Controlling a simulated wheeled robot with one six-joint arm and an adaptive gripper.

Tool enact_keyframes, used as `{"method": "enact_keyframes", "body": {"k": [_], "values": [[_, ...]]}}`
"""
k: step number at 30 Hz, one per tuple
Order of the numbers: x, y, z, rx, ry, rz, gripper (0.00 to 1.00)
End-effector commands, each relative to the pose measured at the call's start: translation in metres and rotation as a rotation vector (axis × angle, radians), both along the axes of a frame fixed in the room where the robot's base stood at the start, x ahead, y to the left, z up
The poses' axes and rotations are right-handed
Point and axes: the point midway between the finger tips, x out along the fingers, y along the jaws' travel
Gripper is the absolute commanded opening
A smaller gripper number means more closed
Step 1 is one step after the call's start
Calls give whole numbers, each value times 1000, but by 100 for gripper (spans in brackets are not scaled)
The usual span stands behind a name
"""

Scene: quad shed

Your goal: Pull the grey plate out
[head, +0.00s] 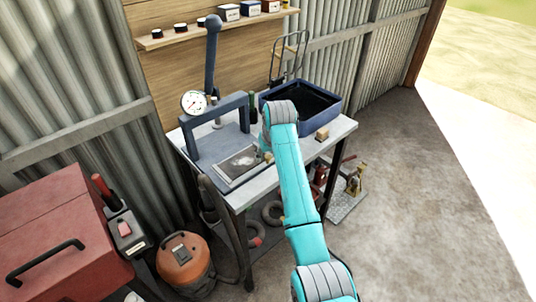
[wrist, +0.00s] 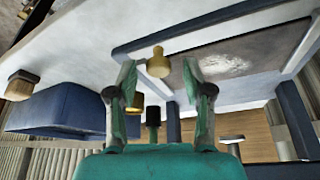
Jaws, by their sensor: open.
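The grey plate (head: 239,163) lies flat in the blue press (head: 205,146) on the bench, with a pale smear on its face. In the wrist view the plate (wrist: 245,55) sits between light rails. A brass knob (head: 268,157) stands at the plate's near right edge; it also shows in the wrist view (wrist: 158,62). My gripper (wrist: 159,70) is open, with one finger on each side of the knob and a gap on both sides. In the head view my arm hides most of the gripper.
A dial gauge (head: 194,103) and upright lever (head: 212,50) rise behind the plate. A red toolbox (head: 55,235) stands left. The floor (head: 430,210) at right is clear.

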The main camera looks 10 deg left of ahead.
Motion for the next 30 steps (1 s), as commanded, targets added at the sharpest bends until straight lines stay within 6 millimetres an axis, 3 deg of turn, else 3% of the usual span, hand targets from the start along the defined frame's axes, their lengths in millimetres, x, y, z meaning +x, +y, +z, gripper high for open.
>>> {"method": "enact_keyframes", "body": {"k": [8,21,30], "values": [[-6,-4,20,1,-3,0,51],[-33,-19,94,1,-2,-1,51],[-40,-23,111,0,0,-1,51]]}}
